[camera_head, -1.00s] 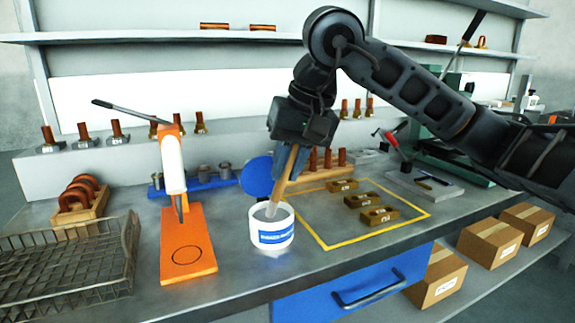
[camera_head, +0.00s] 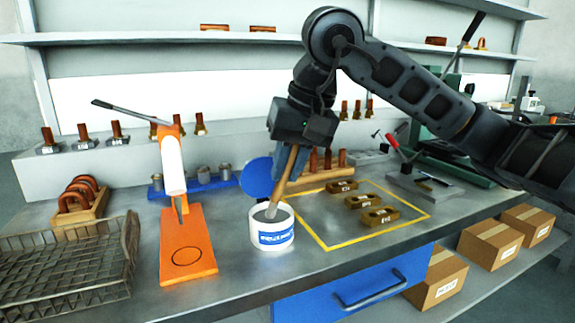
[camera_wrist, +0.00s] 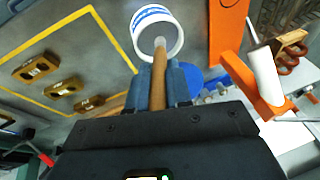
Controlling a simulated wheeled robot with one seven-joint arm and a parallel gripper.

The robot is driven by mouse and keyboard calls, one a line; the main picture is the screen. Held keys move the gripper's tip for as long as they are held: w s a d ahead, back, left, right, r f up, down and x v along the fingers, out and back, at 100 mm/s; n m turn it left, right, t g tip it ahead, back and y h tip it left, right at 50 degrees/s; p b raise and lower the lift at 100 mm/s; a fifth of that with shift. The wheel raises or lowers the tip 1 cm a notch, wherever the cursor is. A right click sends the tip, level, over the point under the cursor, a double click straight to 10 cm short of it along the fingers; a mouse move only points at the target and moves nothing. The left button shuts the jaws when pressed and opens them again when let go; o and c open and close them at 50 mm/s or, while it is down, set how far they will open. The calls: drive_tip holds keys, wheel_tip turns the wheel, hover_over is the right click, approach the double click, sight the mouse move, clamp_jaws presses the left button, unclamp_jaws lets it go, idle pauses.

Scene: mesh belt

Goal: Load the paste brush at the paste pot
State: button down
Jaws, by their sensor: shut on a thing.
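The paste pot (camera_head: 271,233) is a white tub with a blue label on the bench, right of the orange press. My gripper (camera_head: 287,168) is above the pot, its blue fingers shut on the wooden handle of the paste brush (camera_head: 274,205). The brush tilts, its lower end inside the pot's mouth. In the wrist view the brush handle (camera_wrist: 158,85) runs between the fingers to the pot (camera_wrist: 157,35), where the pale tip is over or in the opening. The bristles and paste level are not clear.
An orange lever press (camera_head: 187,245) stands just left of the pot, and a wire basket (camera_head: 65,265) is at the far left. Brass blocks (camera_head: 372,215) lie inside a yellow outline at right. A blue disc (camera_head: 257,177) stands behind the pot.

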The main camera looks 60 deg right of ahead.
drive_tip(key=shift+r+p, duration=0.8)
drive_tip(key=shift+r, duration=2.7)
wheel_tip(320, 180, up, 5)
drive_tip(key=p, duration=0.5)
drive_tip(key=shift+f, duration=0.1)
